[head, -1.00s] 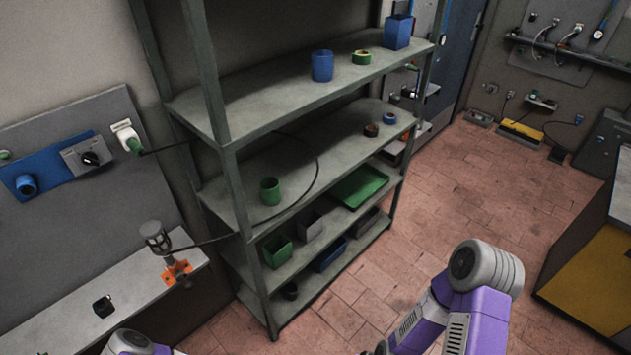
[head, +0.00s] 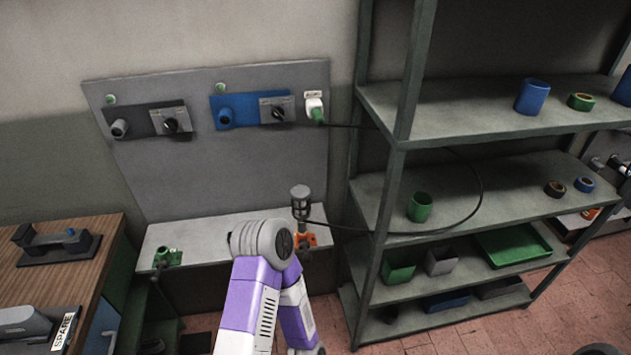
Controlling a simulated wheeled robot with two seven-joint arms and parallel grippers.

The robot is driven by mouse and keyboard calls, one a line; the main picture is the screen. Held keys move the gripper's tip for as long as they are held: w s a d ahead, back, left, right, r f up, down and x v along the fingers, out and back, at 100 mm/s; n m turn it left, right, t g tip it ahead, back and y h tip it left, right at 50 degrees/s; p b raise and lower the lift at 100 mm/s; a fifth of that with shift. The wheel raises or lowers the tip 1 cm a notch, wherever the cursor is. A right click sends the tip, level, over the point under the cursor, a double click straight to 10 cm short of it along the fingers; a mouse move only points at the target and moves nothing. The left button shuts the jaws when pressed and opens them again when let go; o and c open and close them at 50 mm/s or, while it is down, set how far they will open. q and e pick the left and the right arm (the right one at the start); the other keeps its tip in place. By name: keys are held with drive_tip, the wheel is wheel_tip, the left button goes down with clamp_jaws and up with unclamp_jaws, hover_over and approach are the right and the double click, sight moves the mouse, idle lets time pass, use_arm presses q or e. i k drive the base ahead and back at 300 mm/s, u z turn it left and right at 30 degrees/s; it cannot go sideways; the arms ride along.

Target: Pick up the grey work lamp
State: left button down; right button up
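The grey work lamp (head: 300,200) has a caged, roughly cylindrical head. It stands upright at an orange clamp or base (head: 306,241) on the light ledge below the grey wall panel. A dark cable (head: 345,229) runs from it to the right, loops across the shelf unit, and comes back to a white and green plug (head: 315,109) on the panel. One of my purple arms rises in front of the ledge. Its grey joint (head: 262,243) is just left of the lamp's base and hides part of the ledge. Neither gripper's fingers show. Nothing visibly holds the lamp.
A metal shelf unit (head: 455,208) with pots and trays stands right of the lamp. A green clamp (head: 166,258) sits on the ledge (head: 205,232) to the left. A wooden-topped bench (head: 95,237) fills the lower left.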

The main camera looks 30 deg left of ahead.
sight(301, 195)
drive_tip(key=u, duration=1.05)
